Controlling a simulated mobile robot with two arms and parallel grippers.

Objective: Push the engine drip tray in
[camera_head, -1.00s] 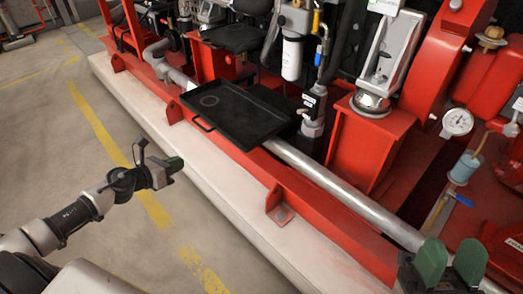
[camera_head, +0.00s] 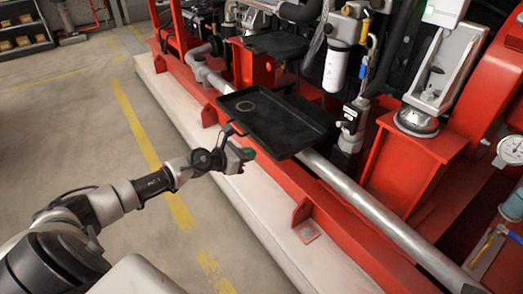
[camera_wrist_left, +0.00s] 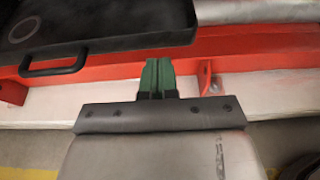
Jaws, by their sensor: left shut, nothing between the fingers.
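The engine drip tray (camera_head: 277,124) is a flat black tray with a low rim, sticking out over the red base frame. Its handle is on the front side, partly hidden behind my left wrist in the head view. In the left wrist view the tray (camera_wrist_left: 120,28) fills the upper left, with its handle (camera_wrist_left: 54,66) at the left. My left gripper (camera_head: 246,154) is shut and empty, in front of the tray. In the wrist view its green fingertips (camera_wrist_left: 157,75) are together, just short of the tray's front rim and right of the handle. My right gripper is not in view.
A silver pipe (camera_head: 365,200) runs along the red frame (camera_head: 335,226) to the right of the tray. A white plinth (camera_head: 262,225) lies below. A white filter (camera_head: 336,66) and a valve stand behind the tray. The floor at left is clear.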

